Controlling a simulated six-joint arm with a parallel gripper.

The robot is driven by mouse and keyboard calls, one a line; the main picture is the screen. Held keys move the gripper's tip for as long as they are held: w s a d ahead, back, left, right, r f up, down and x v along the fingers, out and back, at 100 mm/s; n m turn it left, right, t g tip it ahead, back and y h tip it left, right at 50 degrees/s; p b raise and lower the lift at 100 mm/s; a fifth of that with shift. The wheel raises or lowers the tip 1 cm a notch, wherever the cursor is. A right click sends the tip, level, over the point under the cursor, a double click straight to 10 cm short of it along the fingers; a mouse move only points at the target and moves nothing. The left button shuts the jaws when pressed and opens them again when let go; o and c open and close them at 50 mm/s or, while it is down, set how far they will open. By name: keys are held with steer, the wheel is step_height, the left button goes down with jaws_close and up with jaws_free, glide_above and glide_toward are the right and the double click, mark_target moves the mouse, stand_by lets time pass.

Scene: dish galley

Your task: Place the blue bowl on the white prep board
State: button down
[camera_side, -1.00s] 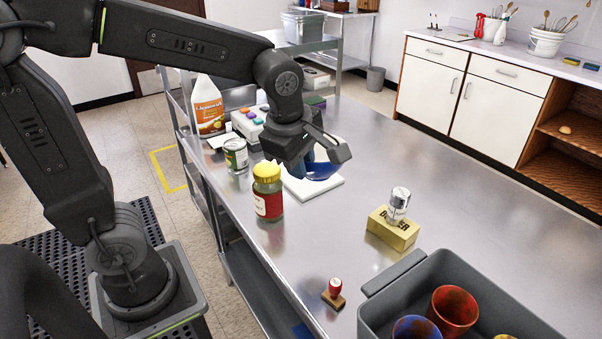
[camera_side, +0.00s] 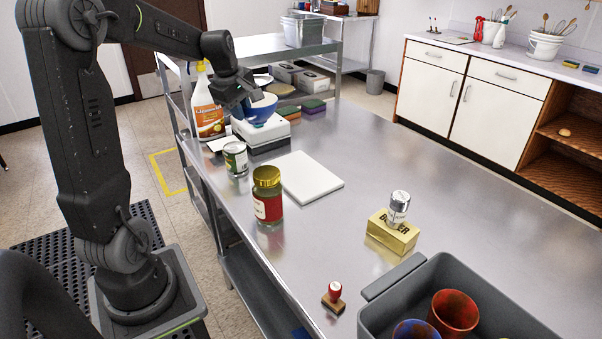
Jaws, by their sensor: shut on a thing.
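The blue bowl (camera_side: 264,110) is upright at the back left of the steel counter, over a white-topped box (camera_side: 264,132). I cannot tell whether the bowl touches the box. My gripper (camera_side: 248,101) is shut on the bowl's left rim; its fingertips are partly hidden. The white prep board (camera_side: 310,178) lies flat and bare on the counter, nearer the camera and to the right of the bowl.
A jar with a gold lid (camera_side: 267,195) stands close to the board's left corner. A can (camera_side: 235,158) and an orange-labelled bottle (camera_side: 207,104) stand at the left edge. Sponges (camera_side: 314,105) lie behind. The counter right of the board is clear up to the yellow box (camera_side: 392,232).

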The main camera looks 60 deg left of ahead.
step_height(320, 180, down, 5)
glide_toward(292, 178)
steer(key=shift+w+a, duration=0.3)
steer(key=shift+w, duration=0.3)
steer(key=shift+f, duration=2)
steer(key=c, duration=1.1)
jaws_free()
steer(key=shift+f, duration=0.15)
